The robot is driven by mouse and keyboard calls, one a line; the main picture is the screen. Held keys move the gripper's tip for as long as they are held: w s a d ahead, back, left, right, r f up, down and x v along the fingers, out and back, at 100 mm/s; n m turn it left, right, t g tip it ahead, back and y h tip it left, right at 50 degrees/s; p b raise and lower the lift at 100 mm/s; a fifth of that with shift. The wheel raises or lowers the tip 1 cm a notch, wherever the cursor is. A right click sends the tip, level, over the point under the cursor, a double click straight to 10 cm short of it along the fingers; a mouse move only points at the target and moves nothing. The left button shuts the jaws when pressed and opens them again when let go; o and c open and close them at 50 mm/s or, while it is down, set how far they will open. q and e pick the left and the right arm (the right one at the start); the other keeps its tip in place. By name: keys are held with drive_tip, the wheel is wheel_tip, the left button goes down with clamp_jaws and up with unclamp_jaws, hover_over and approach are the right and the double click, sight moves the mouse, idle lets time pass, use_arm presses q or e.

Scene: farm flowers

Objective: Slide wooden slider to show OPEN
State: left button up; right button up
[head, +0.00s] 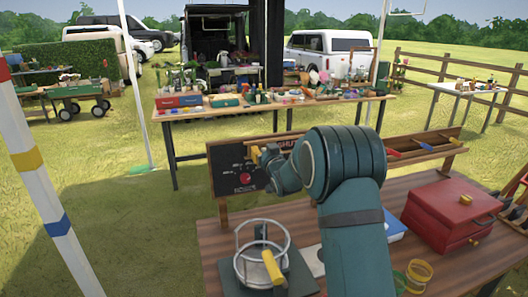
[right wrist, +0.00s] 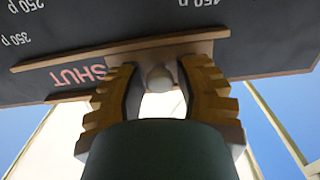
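The dark sign board (head: 228,172) stands on the near table in the head view, with red SHUT lettering partly hidden by my right arm. In the right wrist view the board (right wrist: 250,45) is upside down and SHUT shows left of the wooden slider (right wrist: 200,48). In the head view my right gripper (head: 262,155) is at the board's upper part. My left gripper is not in view.
The near wooden table (head: 450,255) holds a wire ring stand (head: 240,262), a red box (head: 450,212), a blue item (head: 395,229) and yellow rings (head: 419,272). A cluttered table (head: 190,113) stands behind.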

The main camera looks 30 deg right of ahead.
sight(289, 143)
clamp_jaws()
drive_tip(key=shift+s+d, duration=0.1)
drive_tip(key=shift+d, duration=0.25)
drive_tip(key=d+b, duration=0.1)
drive_tip(key=d, duration=0.2)
drive_tip(key=s+d+b, duration=0.1)
drive_tip(key=d, duration=0.2)
drive_tip(key=s+d, duration=0.1)
drive_tip(key=d, duration=0.2)
drive_tip(key=shift+b, duration=0.4)
drive_tip(key=shift+s, duration=0.1)
drive_tip(key=o, duration=0.6)
unclamp_jaws()
drive_tip(key=shift+s+d, duration=0.1)
drive_tip(key=shift+d, duration=0.1)
drive_tip(key=shift+a, duration=0.1)
